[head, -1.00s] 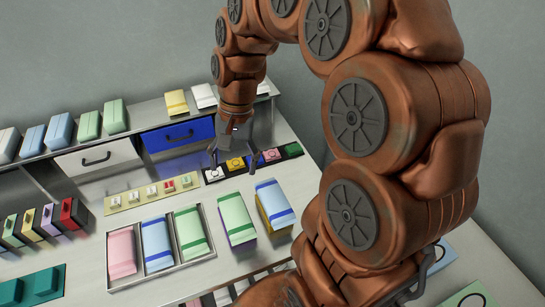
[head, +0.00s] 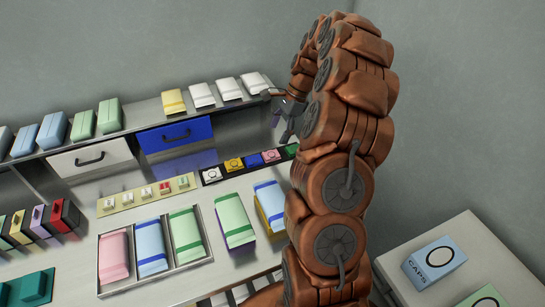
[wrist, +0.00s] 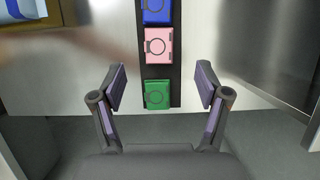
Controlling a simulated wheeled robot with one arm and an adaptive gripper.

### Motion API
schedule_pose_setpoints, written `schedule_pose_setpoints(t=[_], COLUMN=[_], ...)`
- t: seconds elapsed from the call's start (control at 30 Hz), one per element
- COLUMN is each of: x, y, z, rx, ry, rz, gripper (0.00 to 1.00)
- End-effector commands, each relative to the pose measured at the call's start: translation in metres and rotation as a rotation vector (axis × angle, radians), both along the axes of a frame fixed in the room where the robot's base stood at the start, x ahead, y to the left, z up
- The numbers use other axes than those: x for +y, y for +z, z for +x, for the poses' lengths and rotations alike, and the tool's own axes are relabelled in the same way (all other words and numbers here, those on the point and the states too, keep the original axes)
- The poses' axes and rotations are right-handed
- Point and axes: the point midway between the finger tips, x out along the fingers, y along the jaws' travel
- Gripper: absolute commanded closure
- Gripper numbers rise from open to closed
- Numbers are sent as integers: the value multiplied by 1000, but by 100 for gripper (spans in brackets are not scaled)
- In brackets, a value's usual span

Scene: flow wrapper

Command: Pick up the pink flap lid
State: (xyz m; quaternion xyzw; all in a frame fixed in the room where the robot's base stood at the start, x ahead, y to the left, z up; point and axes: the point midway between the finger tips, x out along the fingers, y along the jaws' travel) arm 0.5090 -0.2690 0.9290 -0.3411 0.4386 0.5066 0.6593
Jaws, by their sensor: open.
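The pink flap lid (wrist: 158,46) is a small pink square with a round ring, lying on a black strip (wrist: 177,90) between a blue lid (wrist: 157,10) and a green lid (wrist: 157,95). In the head view the pink lid (head: 271,156) lies near the strip's right end. My gripper (wrist: 161,86) is open and empty, its two fingers spread to either side of the strip. The pink lid is beyond the fingertips, and the green lid shows nearer, between them. In the head view my gripper (head: 286,126) is partly hidden by my arm, above the strip's right end.
White (head: 211,174) and yellow (head: 234,165) lids lie on the strip's left part. A shelf with packs and blue (head: 177,135) and white (head: 90,157) drawers stands behind.

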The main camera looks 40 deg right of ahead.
Motion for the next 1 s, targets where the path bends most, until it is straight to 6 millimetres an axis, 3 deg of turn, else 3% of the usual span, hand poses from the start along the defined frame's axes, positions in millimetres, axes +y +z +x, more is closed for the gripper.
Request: schedule_pose_setpoints(t=[0.17,0.57,0.9,1.0], x=[-5,9,25,26], y=[-11,-35,-73,-76], z=[0,1,3,3], rx=[9,9,9,7], ry=[-28,-24,-26,-27], rz=[5,5,5,4], gripper=[25,25,25,25])
